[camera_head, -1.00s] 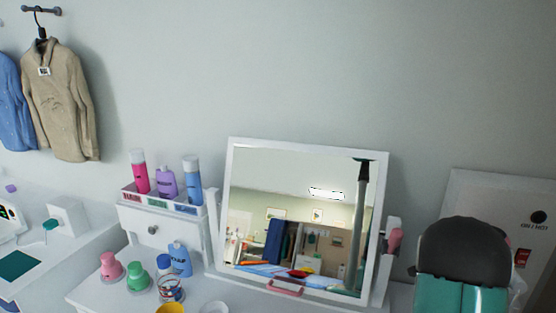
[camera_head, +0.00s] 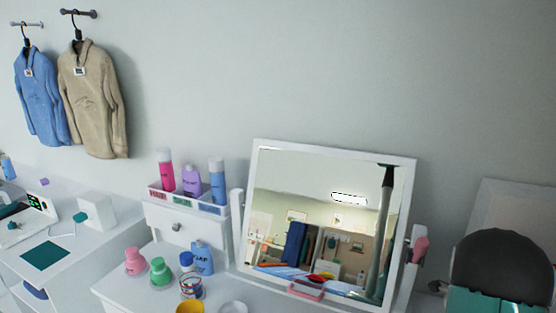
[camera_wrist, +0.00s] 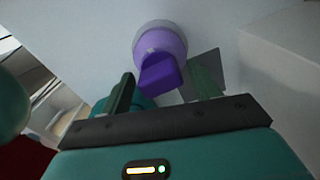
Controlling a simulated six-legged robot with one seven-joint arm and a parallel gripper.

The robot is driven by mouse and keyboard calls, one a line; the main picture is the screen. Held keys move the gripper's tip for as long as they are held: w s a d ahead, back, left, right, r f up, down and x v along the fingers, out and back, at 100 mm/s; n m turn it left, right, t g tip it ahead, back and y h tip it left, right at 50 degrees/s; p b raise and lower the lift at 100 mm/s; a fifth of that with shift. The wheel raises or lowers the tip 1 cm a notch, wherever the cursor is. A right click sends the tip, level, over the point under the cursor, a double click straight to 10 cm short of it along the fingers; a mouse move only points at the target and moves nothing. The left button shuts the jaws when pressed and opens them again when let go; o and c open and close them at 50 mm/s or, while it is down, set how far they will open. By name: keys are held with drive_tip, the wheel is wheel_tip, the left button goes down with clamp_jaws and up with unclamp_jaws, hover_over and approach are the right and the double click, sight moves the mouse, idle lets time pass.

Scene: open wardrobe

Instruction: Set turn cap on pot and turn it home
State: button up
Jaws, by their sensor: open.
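A purple turn cap (camera_wrist: 162,72) with a raised, fin-like grip shows in the wrist view. Its round purple base has a pale grey rim, and I cannot tell whether a pot lies under it. My gripper (camera_wrist: 165,80) is open, one finger on each side of the grip, with no clear contact. In the head view, a pink pot (camera_head: 135,262), a green pot (camera_head: 160,271) and a blue-topped pot (camera_head: 187,262) stand on the white dresser.
A tilted mirror (camera_head: 335,220) stands on the dresser. A blue bottle (camera_head: 202,258), a clear jar with coloured bands (camera_head: 191,288) and a yellow cup (camera_head: 190,307) stand near the pots. A bottle tray (camera_head: 185,200) sits behind. The left table has a teal mat (camera_head: 45,255).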

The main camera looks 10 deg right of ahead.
drive_tip(key=n, duration=1.4)
drive_tip(key=c, duration=1)
